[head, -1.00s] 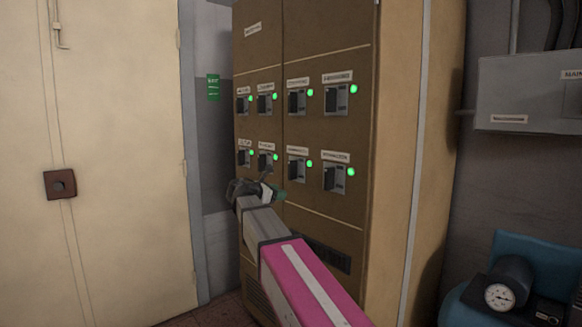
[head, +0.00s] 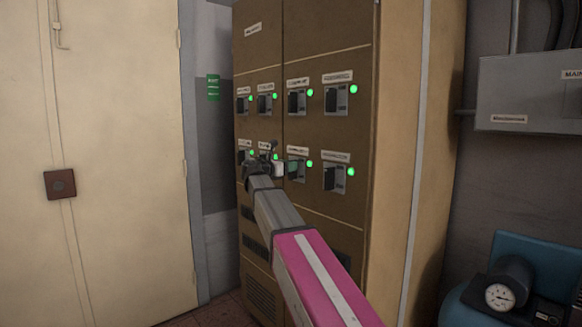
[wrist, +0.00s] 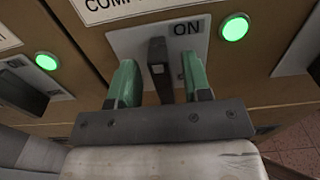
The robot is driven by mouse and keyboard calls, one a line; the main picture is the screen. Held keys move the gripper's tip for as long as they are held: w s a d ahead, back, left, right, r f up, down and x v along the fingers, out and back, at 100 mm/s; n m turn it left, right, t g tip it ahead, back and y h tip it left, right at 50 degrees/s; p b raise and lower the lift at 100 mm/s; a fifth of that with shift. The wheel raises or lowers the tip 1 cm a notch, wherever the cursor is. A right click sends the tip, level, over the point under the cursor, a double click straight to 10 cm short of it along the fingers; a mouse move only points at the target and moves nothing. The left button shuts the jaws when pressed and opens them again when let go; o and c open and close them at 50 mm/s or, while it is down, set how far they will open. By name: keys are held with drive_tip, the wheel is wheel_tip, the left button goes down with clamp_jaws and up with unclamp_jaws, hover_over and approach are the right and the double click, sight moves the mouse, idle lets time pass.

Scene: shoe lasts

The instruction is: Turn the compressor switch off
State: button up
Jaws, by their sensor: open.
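The compressor switch (wrist: 157,50) is a black upright lever on a grey plate, under a partly cut-off label (wrist: 120,8) starting "COMP". "ON" shows beside the top of the lever, and a green lamp (wrist: 234,27) glows at upper right. My gripper (wrist: 160,82) is open, with one green finger on each side of the lever and visible gaps between. In the head view, my gripper (head: 284,169) is at the lower row of the brown cabinet and partly covers the switch third from left. That switch's lamp (head: 309,163) is green.
The brown cabinet (head: 325,215) carries several similar switches with green lamps. A neighbouring lamp (wrist: 46,61) and switch are close on the left. A cream door (head: 120,120) stands at left. A grey box (head: 525,95) and a gauge (head: 499,297) are at right.

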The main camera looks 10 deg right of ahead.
drive_tip(key=shift+x, duration=0.75)
clamp_jaws()
